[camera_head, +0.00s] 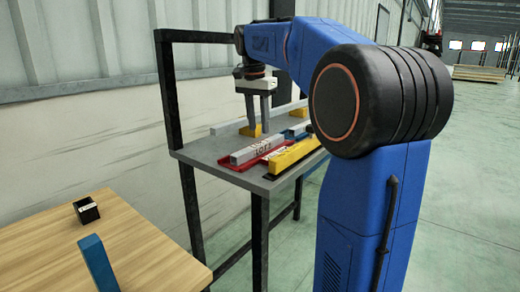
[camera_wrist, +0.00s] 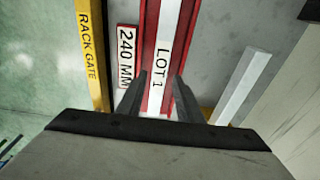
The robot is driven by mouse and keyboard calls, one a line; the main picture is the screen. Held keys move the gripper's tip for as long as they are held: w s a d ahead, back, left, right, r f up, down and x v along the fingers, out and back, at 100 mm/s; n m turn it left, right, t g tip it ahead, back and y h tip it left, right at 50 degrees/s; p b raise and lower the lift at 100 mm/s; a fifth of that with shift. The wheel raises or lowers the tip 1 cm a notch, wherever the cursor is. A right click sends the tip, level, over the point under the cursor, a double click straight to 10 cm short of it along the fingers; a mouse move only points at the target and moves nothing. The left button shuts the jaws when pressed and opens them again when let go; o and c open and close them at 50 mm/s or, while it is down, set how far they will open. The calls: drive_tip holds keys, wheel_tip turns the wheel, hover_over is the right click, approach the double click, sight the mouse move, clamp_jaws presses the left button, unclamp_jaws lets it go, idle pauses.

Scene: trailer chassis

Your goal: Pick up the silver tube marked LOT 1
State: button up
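The silver tube marked LOT 1 (camera_head: 258,151) lies on the red tray (camera_head: 224,171) on the grey table. In the wrist view the tube (camera_wrist: 165,40) runs lengthwise up the picture, its black lettering readable, with red tray (camera_wrist: 148,38) along both sides. My gripper (camera_head: 259,131) points down near the tube, with its two fingers apart and nothing between them in the head view. In the wrist view the fingertips (camera_wrist: 160,74) appear on either side of the tube's line. I cannot tell their exact height above it.
A yellow bar marked RACK GATE (camera_wrist: 90,45) lies beside the tray, with a 240 MM label (camera_wrist: 126,52) between. Another pale bar (camera_wrist: 243,87) lies on the other side. A wooden table (camera_head: 130,245) in front holds a black box (camera_head: 87,210) and a blue block (camera_head: 98,262).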

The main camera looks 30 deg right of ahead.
sight(260, 144)
drive_tip(key=shift+w+d+f, duration=0.1)
drive_tip(key=shift+d+f, duration=0.05)
drive_tip(key=shift+f, duration=1.4)
drive_tip(key=shift+w+d+f, duration=0.1)
drive_tip(key=shift+d+f, duration=0.05)
drive_tip(key=shift+f, duration=1.4)
drive_tip(key=shift+c, duration=0.4)
clamp_jaws()
